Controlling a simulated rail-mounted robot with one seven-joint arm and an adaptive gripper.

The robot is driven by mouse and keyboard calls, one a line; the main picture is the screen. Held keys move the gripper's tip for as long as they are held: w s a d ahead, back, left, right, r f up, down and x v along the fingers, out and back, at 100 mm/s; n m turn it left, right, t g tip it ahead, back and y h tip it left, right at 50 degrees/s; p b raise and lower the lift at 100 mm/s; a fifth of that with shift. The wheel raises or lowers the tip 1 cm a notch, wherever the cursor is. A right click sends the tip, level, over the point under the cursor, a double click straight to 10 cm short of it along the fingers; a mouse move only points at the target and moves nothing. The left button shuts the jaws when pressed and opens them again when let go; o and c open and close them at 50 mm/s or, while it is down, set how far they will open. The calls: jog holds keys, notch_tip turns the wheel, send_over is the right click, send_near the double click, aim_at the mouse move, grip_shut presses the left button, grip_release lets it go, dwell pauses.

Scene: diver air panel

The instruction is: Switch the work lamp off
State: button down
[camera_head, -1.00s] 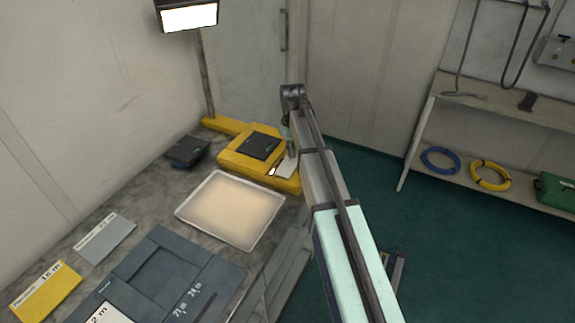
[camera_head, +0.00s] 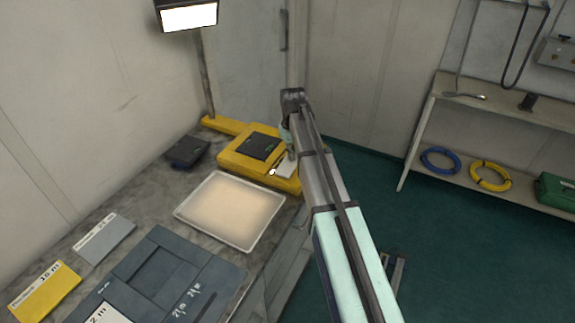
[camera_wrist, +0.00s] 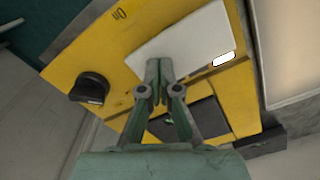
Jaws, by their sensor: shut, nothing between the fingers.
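The work lamp (camera_head: 188,16) hangs at the top left of the head view, and its face glows white. A yellow unit (camera_head: 232,161) stands on the bench below it, with a dark panel (camera_head: 263,146) and a pale plate (camera_head: 283,170) on top. In the wrist view the pale plate (camera_wrist: 190,43) lies beside a small bright white patch (camera_wrist: 223,59) and a black knob (camera_wrist: 90,88). My gripper (camera_wrist: 158,66) is shut and empty, its tips over the plate's near edge. I cannot tell whether they touch it. In the head view my arm partly hides the gripper.
A pale lit tray (camera_head: 210,242) lies in front of the yellow unit. A dark box (camera_head: 187,152) sits to its left. Grey and yellow cards lie at the bench's left. A shelf with hoses (camera_head: 490,176) stands at the right, with open floor between.

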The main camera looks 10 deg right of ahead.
jog(key=shift+f, duration=0.2)
jog(key=shift+r, duration=0.1)
jog(key=shift+r+p, duration=2.1)
jog(key=shift+r, duration=1.35)
jog(key=s+d+f+g+y+p, duration=0.1)
jog(key=s+d+f, duration=0.2)
jog(key=s+f, duration=0.35)
jog(key=s+d+f+g, duration=0.1)
jog(key=s+d+f, duration=0.2)
jog(key=s+f, duration=0.3)
jog(key=s+a+f+m+g+b, duration=0.2)
jog(key=s+a+f+b, duration=0.1)
jog(key=s+f, duration=1.5)
jog(key=s+a+f+m+g+h+b, duration=0.1)
jog(key=s+a+f+m+g+b, duration=0.1)
jog(key=s+f, duration=1.6)
jog(key=s+a+b, duration=0.1)
jog(key=s+b, duration=0.1)
jog(key=s, duration=0.5)
jog(key=shift+f+g, duration=0.3)
jog(key=shift+g, duration=0.1)
